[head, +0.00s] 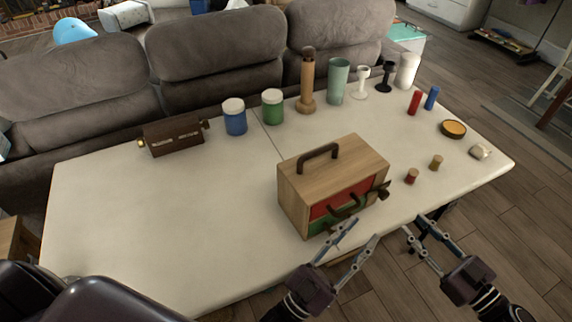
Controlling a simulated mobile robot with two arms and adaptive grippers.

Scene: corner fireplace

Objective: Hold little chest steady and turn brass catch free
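The little chest (330,165) is a light wooden box with a dark carrying handle on top. It stands upright near the table's front edge. Its front has a red drawer (328,208) above a green drawer (322,226), with dark handles. A dark brownish catch (383,190) sits at the right edge of the front; its exact turn is too small to tell. My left gripper (362,231) is open and empty just in front of the chest's front. My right gripper (413,224) is open and empty, to the right of the chest and apart from it.
The white table (120,230) is clear at left. A dark brown box (174,138), blue jar (235,118), green jar (272,106), wooden mill (307,85) and green cup (338,80) line the back. Small spools (411,177) stand right of the chest. A sofa (215,50) is behind.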

